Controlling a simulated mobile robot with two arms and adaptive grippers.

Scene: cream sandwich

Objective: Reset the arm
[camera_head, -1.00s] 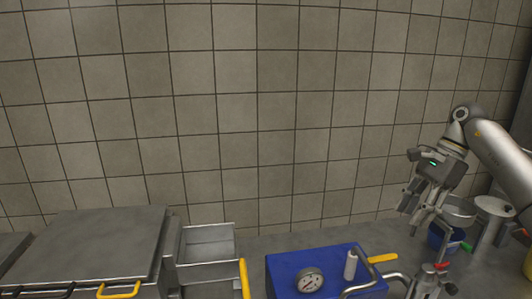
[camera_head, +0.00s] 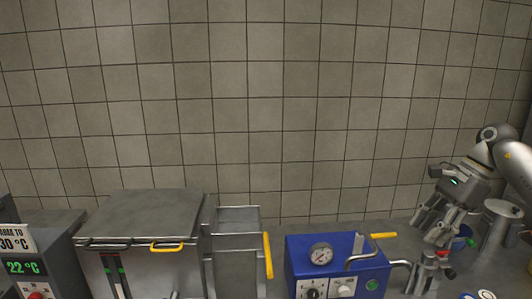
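My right gripper (camera_head: 431,228) is at the right, its arm coming in from the right edge. Its fingers point down and to the left, look spread apart, and hold nothing that I can see. It is above the counter, in front of a small blue container (camera_head: 462,239) that it partly hides, and above a grey metal fitting (camera_head: 428,272). I cannot tell whether it touches either one. My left gripper is not in view.
A blue machine (camera_head: 300,254) with a gauge and yellow-tipped lever stands at centre right. Left of it are a metal drawer unit (camera_head: 238,241), a lidded steel appliance (camera_head: 145,215) and a temperature display box (camera_head: 28,268). A tiled wall (camera_head: 265,120) stands behind.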

